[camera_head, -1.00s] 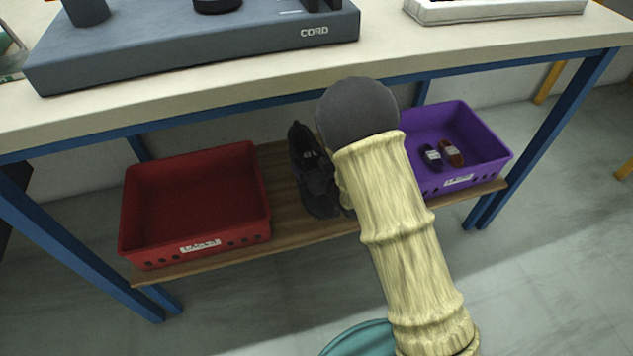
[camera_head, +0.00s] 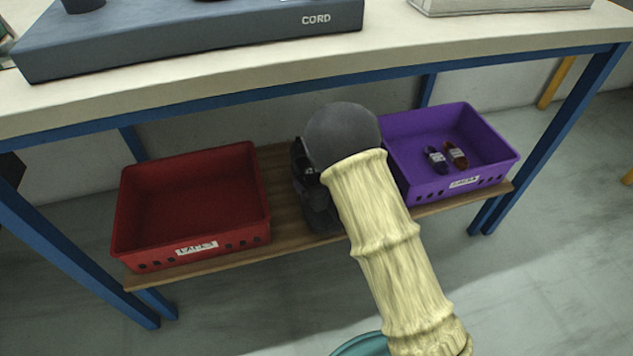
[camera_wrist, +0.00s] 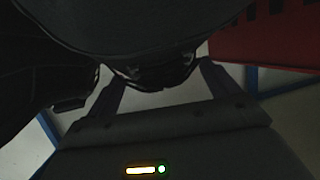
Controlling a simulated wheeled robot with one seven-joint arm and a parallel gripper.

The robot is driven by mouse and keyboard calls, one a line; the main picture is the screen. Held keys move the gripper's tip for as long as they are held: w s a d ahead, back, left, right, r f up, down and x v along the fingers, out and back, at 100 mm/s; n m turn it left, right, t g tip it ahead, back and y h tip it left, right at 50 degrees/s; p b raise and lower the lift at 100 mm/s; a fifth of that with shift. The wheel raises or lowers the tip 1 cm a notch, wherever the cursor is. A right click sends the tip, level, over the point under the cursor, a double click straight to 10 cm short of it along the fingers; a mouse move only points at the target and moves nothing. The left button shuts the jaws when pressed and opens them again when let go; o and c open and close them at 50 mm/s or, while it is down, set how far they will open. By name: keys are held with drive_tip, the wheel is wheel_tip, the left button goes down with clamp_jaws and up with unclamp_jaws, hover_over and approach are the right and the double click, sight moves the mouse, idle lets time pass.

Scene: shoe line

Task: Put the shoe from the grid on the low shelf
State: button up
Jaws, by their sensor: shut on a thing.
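A black shoe (camera_head: 317,207) shows on the low shelf (camera_head: 284,222), between the red and purple bins, partly covered by my arm. My gripper is hidden behind my wrist in the head view. In the wrist view my gripper (camera_wrist: 160,76) is shut on a dark shoe, which fills the top middle of the picture. Another dark shape stands at the left there, close beside the held shoe; I cannot tell whether they touch. Whether the held shoe rests on the board is hidden.
A red bin (camera_head: 190,250), empty, stands at the left of the shelf. A purple bin (camera_head: 500,160) with two small items stands at the right. The bench top (camera_head: 200,91) overhangs the shelf, with blue legs and rails. Bare board shows beside the red bin.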

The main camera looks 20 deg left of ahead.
drive_tip(key=o, duration=1.5)
drive_tip(key=shift+f, duration=0.15)
drive_tip(key=shift+s+d+r+p, duration=0.3)
drive_tip(key=shift+s, duration=0.05)
drive_tip(key=p+v, duration=0.3)
drive_tip(key=v, duration=0.8)
drive_tip(key=shift+d+p, duration=0.1)
drive_tip(key=shift+p, duration=0.25)
